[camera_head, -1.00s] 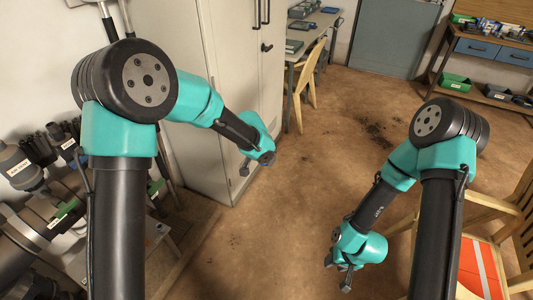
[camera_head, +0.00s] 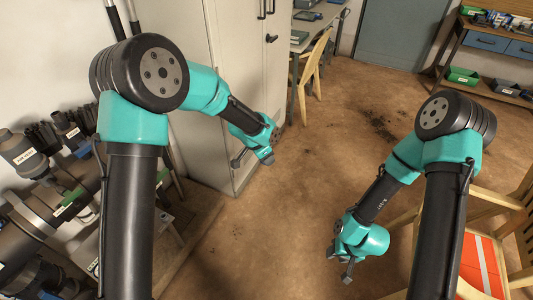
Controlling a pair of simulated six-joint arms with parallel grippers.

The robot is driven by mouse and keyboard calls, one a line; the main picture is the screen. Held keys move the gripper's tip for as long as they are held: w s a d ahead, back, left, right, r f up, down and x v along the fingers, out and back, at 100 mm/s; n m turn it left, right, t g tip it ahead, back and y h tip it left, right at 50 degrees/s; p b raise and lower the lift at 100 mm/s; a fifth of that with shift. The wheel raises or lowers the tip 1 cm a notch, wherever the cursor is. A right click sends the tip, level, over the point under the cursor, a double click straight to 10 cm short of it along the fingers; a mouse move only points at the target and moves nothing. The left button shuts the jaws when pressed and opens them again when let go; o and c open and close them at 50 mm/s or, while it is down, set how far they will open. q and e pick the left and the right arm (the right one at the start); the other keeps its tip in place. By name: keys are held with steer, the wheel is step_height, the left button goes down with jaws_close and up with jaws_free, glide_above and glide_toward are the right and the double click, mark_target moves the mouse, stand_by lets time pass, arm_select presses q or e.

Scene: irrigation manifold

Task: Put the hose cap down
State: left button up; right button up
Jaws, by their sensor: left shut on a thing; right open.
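My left gripper (camera_head: 254,159) is in front of the lower part of the tall light cabinet, near its front corner. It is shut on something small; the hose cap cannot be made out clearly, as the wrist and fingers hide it. My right gripper (camera_head: 340,264) is open and empty, over bare brown floor right of the middle and pointing down.
Grey pipes and labelled fittings (camera_head: 28,160) of the manifold stand at the far left. The cabinet (camera_head: 215,50) rises behind my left arm. A wooden chair with an orange seat (camera_head: 480,262) is at the lower right. The floor (camera_head: 290,220) between the arms is clear.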

arm_select(q)
steer(key=shift+s+a+f+m+g+h, duration=0.1)
steer(key=shift+s+a+f+m+g, duration=0.2)
steer(key=shift+f+m, duration=0.55)
steer(key=shift+s+a+f+m+g+h, duration=0.1)
steer(key=shift+s+a+f+m+g, duration=0.2)
steer(key=shift+f+m, duration=0.5)
steer(key=shift+s+a+f+m+g+h, duration=0.15)
steer(key=shift+f+m+g, duration=0.3)
steer(key=shift+m, duration=0.7)
steer(key=shift+w, duration=0.15)
steer(key=w+a+r+n+t+y, duration=0.1)
steer(key=w+a+n+t, duration=0.1)
steer(key=w+a+n, duration=0.2)
steer(key=w+a+r+n+t+y, duration=0.1)
steer(key=w+a+n+t+y, duration=0.1)
steer(key=a+n, duration=0.7)
steer(key=shift+w+a+r+n, duration=0.35)
steer(key=shift+w+a, duration=0.5)
steer(key=shift+a, duration=0.8)
steer(key=shift+f, duration=0.1)
